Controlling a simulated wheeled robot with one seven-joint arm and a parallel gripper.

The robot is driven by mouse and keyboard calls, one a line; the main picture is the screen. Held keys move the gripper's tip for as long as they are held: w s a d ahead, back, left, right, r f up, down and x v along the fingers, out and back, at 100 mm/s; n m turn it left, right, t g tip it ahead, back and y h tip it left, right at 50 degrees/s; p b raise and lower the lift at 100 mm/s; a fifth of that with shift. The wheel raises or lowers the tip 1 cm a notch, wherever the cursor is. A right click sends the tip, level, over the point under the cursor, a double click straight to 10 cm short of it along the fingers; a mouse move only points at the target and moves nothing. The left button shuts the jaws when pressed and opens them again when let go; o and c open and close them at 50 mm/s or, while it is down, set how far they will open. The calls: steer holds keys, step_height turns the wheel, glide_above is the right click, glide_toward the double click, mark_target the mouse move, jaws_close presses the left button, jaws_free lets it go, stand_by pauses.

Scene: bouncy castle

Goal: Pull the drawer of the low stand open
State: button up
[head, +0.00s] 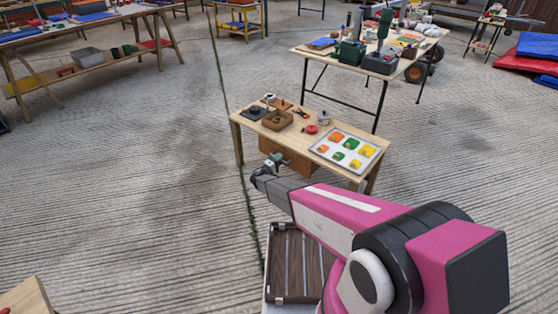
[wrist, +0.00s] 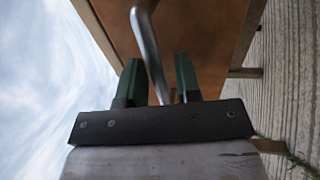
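The low stand (head: 296,138) is a small wooden table with a brown drawer (head: 298,161) under its top. The drawer front looks closed against the frame. In the wrist view the brown drawer front (wrist: 200,45) fills the upper middle. A grey metal bar handle (wrist: 151,52) stands out from it and runs down between my fingers. My gripper (head: 272,164) is at the drawer front, its tip partly hiding the handle in the head view. In the wrist view my two green fingers (wrist: 158,80) are apart, one on each side of the handle, with gaps visible.
On the stand are a brown box (head: 277,120), a small pot (head: 324,117), a red object (head: 311,129) and a tray of coloured pieces (head: 346,149). A larger worktable (head: 350,62) stands behind. The concrete floor (head: 150,200) left of the stand is clear.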

jaws_close()
steer(key=r+v, duration=0.2)
steer(key=v, duration=1)
steer(key=r+v, duration=0.2)
steer(key=v, duration=0.9)
steer(key=shift+s+a+r, duration=0.2)
steer(key=shift+s+a, duration=0.35)
steer(key=shift+s, duration=0.1)
steer(key=shift+o, duration=1.2)
jaws_free()
steer(key=v, duration=1)
steer(key=shift+s+a, duration=0.25)
